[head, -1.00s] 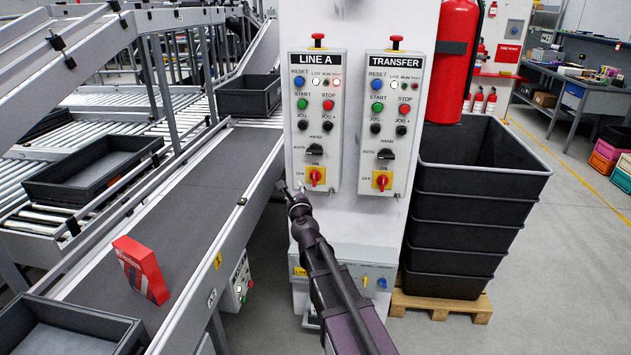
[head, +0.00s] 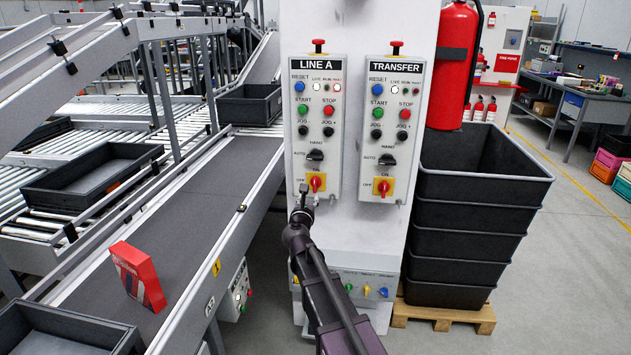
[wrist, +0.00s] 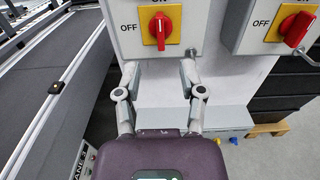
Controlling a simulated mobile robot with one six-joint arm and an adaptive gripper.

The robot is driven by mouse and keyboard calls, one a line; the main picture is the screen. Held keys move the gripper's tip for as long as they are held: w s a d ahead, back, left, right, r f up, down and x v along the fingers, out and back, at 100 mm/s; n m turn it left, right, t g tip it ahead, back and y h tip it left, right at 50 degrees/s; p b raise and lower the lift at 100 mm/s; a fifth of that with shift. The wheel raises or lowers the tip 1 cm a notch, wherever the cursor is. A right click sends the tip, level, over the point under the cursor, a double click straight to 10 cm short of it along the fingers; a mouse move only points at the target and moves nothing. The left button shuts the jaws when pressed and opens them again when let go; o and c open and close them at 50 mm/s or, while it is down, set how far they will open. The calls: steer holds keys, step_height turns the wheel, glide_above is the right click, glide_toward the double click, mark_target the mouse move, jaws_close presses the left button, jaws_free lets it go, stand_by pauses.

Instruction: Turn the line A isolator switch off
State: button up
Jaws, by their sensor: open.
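The line A isolator switch (head: 316,183) is a red knob on a yellow plate at the bottom of the LINE A panel (head: 317,125). In the wrist view its knob (wrist: 160,27) stands upright, its upper end towards ON, with OFF printed to the left. My gripper (wrist: 158,72) is open and empty, its two fingers apart just below the switch. In the head view my gripper (head: 303,198) is by the panel's lower left corner, beside and slightly below the knob. Contact with the panel cannot be told.
The TRANSFER panel (head: 391,128) is to the right, with a similar red isolator knob (wrist: 295,28), tilted in the wrist view. Black stacked crates (head: 470,240) stand right of the white column. A conveyor (head: 190,220) carrying a red box (head: 138,276) runs on the left.

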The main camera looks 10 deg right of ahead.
mark_target(314, 181)
steer(key=x, duration=1.3)
steer(key=shift+w+d, duration=0.1)
steer(key=shift+w, duration=0.15)
jaws_close()
